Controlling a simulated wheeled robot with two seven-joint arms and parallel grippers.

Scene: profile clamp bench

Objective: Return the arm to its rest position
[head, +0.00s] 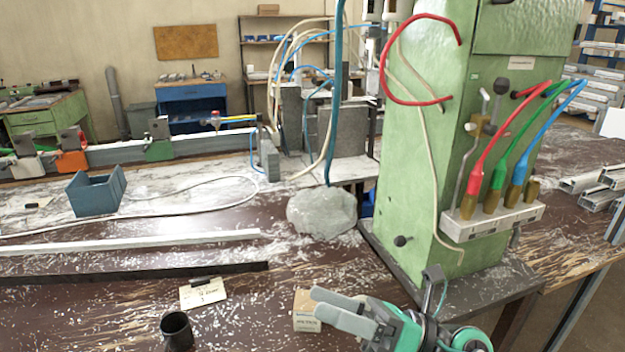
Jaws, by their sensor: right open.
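My right gripper (318,302) shows at the bottom centre of the head view, with its two grey fingers pointing left. The fingers are apart with nothing visible between them. They overlap a small cardboard box (304,322) on the bench in the picture; I cannot tell whether they touch it. The rest of the right arm shows only as a green and black wrist part at the bottom edge. My left gripper is not in view.
A green machine column (425,130) with coloured hoses stands on the bench (240,300) close behind my right gripper. A grey lump (322,212), a blue-grey bin (95,192), a dark cup (177,330) and a paper tag (203,293) lie leftward. Long profiles (130,242) cross the left side.

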